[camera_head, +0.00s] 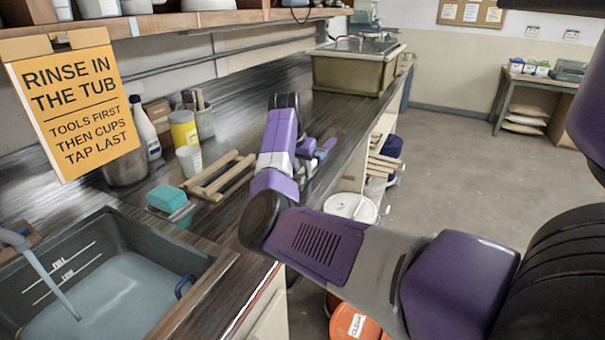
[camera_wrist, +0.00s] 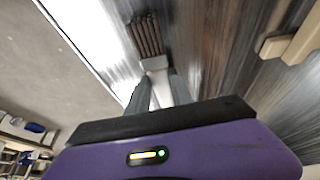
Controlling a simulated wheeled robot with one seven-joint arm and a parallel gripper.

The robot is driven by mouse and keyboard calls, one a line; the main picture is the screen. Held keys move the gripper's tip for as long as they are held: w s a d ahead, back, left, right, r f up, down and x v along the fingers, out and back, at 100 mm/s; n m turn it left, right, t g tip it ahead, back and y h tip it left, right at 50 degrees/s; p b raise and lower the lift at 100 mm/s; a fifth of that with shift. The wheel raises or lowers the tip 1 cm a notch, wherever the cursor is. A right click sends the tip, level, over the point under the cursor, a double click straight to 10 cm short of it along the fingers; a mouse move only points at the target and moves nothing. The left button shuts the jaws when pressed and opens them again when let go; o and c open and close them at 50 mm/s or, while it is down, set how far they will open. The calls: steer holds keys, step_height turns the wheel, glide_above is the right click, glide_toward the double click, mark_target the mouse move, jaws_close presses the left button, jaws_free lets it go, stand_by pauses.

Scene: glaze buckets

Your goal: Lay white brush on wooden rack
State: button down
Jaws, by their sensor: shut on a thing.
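The white brush (camera_wrist: 154,64) is in my gripper (camera_wrist: 158,92); in the wrist view its white handle is between the two fingers and its dark bristles point away from me. In the head view my gripper (camera_head: 318,149) is over the counter, to the right of the wooden rack, and the brush cannot be made out there. The wooden rack (camera_head: 222,180) lies on the counter, made of pale slats with gaps between. Part of it shows at the right edge of the wrist view (camera_wrist: 300,40), apart from the brush.
A teal sponge (camera_head: 167,197) sits just left of the rack. A white cup (camera_head: 189,161) and yellow container (camera_head: 184,130) stand behind it. The tub (camera_head: 190,252) with running water is at front left. A large basin (camera_head: 350,73) stands farther along the counter.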

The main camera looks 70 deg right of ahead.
mark_target(302, 172)
step_height(302, 172, up, 20)
stand_by(0.6)
